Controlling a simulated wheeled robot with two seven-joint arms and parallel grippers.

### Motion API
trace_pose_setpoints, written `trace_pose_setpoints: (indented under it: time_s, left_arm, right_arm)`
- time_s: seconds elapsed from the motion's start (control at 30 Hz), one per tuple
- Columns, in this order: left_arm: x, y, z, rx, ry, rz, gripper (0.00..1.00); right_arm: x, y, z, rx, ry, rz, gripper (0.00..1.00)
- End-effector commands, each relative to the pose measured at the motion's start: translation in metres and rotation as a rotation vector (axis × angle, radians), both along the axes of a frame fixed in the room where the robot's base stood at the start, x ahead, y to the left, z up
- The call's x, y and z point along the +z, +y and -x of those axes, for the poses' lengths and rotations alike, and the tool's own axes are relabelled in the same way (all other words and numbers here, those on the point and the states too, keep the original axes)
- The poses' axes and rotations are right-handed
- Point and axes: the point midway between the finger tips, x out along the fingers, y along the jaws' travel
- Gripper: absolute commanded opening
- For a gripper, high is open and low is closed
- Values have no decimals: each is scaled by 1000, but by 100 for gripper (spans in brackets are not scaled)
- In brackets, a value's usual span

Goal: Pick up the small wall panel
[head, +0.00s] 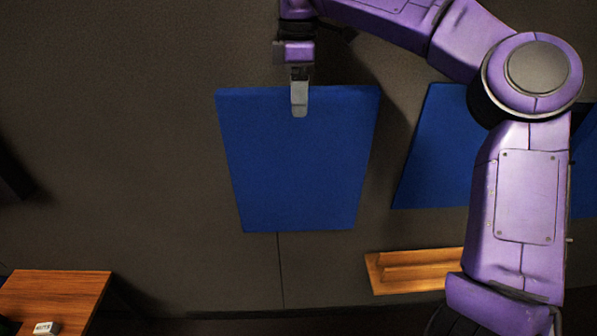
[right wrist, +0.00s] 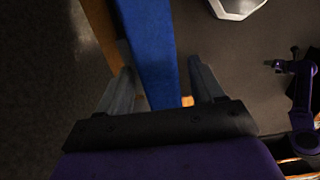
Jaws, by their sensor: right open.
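The small wall panel (head: 300,170) is a blue board, upright in front of the grey wall in the head view. My right gripper (head: 299,98) is at the middle of its top edge, with one finger showing over the front face. In the right wrist view the blue panel (right wrist: 152,50) runs edge-on between the two grey fingers of the right gripper (right wrist: 163,85). The fingers are open, one on each side of the panel. My left gripper is not in view.
A second blue panel (head: 435,150) is at the right, partly hidden behind my right arm. A wooden ledge (head: 415,271) is below it. A wooden table (head: 60,290) with a small white object (head: 46,328) stands at the lower left. The wall left of the panel is bare.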

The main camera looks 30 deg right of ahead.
Motion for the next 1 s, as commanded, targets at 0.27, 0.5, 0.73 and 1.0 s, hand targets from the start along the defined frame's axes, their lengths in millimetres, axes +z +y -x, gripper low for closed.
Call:
trace_pose_setpoints:
  time_s: [0.27,0.5,0.73,1.0]
  left_arm:
    - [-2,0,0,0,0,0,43]
    - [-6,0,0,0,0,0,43]
    - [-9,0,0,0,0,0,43]
    - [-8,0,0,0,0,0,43]
  right_arm:
    - [-1,0,0,1,1,1,67]
    - [-3,0,0,1,1,1,67]
    - [-5,0,0,1,0,0,67]
    - [-5,0,0,1,1,1,64]
